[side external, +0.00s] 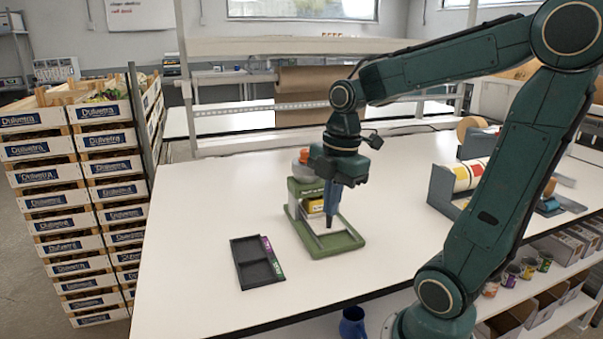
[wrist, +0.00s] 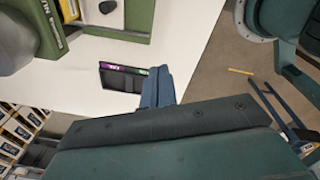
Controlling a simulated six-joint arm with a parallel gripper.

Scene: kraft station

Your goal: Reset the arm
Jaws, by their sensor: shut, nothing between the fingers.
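In the wrist view the blue fingers (wrist: 158,92) are close together near the middle. I cannot tell from the side view whether the fingertips touch the scale's base.
A black two-compartment tray (side external: 240,268) with purple and green labels lies left of the scale. Stacked crates (side external: 75,200) stand left of the table. A grey rack with tape rolls (side external: 440,187) stands at right.

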